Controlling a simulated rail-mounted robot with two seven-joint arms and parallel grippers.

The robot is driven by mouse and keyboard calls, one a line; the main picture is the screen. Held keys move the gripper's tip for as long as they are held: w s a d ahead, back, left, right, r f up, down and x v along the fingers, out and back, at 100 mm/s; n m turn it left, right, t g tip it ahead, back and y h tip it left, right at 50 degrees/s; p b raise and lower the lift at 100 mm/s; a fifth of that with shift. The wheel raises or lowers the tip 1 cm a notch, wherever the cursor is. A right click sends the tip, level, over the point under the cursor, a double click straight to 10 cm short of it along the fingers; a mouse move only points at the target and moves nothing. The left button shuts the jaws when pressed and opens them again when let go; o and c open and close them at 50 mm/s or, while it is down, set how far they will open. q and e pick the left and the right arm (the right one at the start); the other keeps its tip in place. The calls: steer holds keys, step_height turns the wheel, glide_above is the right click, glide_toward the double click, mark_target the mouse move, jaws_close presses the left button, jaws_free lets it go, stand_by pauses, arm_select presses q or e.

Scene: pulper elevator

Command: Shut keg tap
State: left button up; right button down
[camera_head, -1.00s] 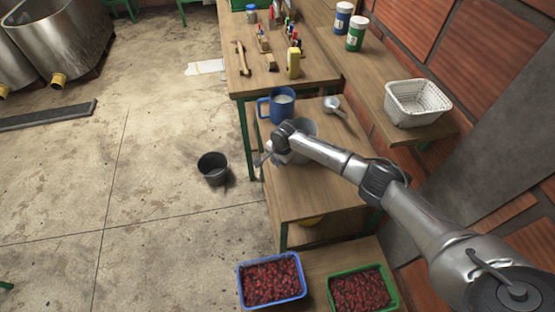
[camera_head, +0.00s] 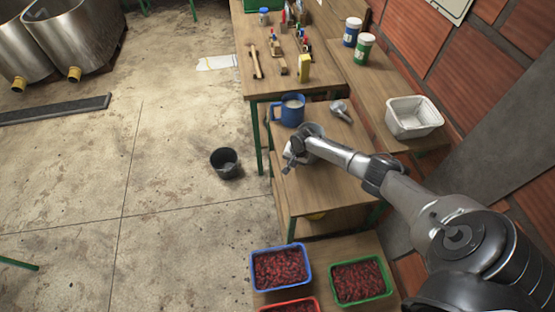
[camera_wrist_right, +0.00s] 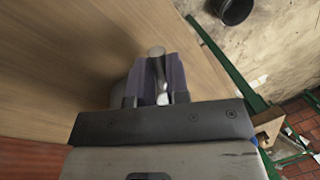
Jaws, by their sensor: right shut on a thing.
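A pale rounded surface, perhaps the keg, shows just left of the fingers. The tap's valve position cannot be told. My left gripper is in neither view.
A black bucket (camera_head: 225,163) is on the floor to the left. Blue (camera_head: 254,272) and green (camera_head: 334,282) crates of red cherries sit in front. A white basket (camera_head: 389,117) is on the right shelf.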

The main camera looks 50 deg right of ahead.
steer(key=c, duration=1.5)
jaws_free()
steer(key=o, duration=0.4)
steer(key=shift+s+r+p, duration=0.15)
steer(key=shift+r+p, duration=0.5)
steer(key=shift+p, duration=0.1)
step_height(320, 180, up, 12)
steer(key=s+d+p, duration=0.1)
steer(key=s+p, duration=0.1)
steer(key=p, duration=1.2)
steer(key=shift+s, duration=0.15)
steer(key=shift+c, duration=0.4)
